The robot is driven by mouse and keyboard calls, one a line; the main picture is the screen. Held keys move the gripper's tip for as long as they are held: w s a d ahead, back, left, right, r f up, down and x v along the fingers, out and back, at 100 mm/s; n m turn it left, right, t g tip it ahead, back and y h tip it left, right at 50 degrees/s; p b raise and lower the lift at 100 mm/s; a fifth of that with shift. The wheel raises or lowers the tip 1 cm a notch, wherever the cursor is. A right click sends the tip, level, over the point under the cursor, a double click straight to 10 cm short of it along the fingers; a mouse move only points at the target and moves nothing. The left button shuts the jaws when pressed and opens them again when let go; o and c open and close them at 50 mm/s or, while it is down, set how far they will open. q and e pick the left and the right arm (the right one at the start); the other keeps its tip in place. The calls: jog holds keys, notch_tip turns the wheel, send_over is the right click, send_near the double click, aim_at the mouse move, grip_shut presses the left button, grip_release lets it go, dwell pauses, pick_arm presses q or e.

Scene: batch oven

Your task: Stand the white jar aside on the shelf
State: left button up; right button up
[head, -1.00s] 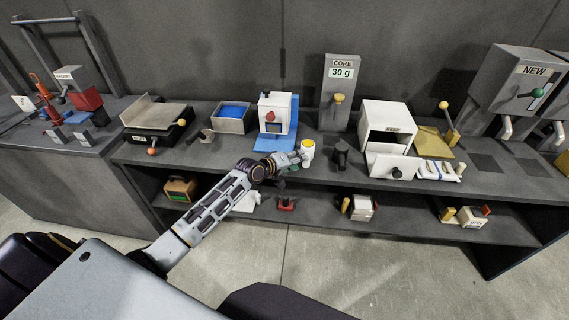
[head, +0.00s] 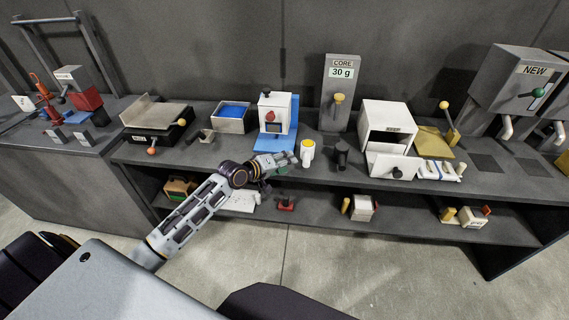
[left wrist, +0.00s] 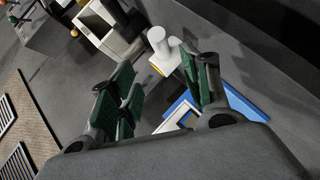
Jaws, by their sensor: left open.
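The white jar (head: 307,152) with a yellow top stands upright on the upper shelf (head: 255,167), near its front edge. It is right of the blue-backed white device and left of a dark cup. In the left wrist view the jar (left wrist: 170,58) shows just beyond the fingers, with a white knob-like part on it. My left gripper (head: 288,160) is open and empty, just left of the jar with a small gap. Its two green-padded fingers (left wrist: 160,82) are spread apart in the left wrist view. My right gripper is not in view.
The white device (head: 275,113) with a red knob is behind the left gripper. The dark cup (head: 341,155) stands close right of the jar, and a white oven box (head: 386,125) is farther right. Behind stands a grey "CORE 30 g" panel (head: 340,95).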

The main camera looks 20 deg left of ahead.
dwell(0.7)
pick_arm(q)
jog(key=s+f+m+g+y, duration=0.15)
jog(key=s+f, duration=0.45)
jog(key=f, duration=0.7)
jog(key=s+f+m+g+y, duration=0.1)
jog(key=s+f+m, duration=0.3)
jog(key=f, duration=0.9)
jog(key=s+f+m+g+y, duration=0.1)
jog(key=s+f+g+y, duration=0.1)
jog(key=s+f, duration=0.8)
jog(key=s+f+m+g, duration=0.1)
jog(key=s+f+g, duration=0.1)
jog(key=s+f, duration=0.6)
jog(key=s+f+m+g, duration=0.1)
jog(key=s+f+g, duration=0.1)
jog(key=s+f, duration=0.6)
jog(key=s+f+m+g, duration=0.2)
jog(key=s+f, duration=0.6)
jog(key=s, duration=1.1)
jog(key=shift+s+d+f+g+y, duration=0.25)
jog(key=shift+s+f+g+y, duration=0.1)
jog(key=shift+f+y, duration=0.1)
jog(key=shift+w+r, duration=0.1)
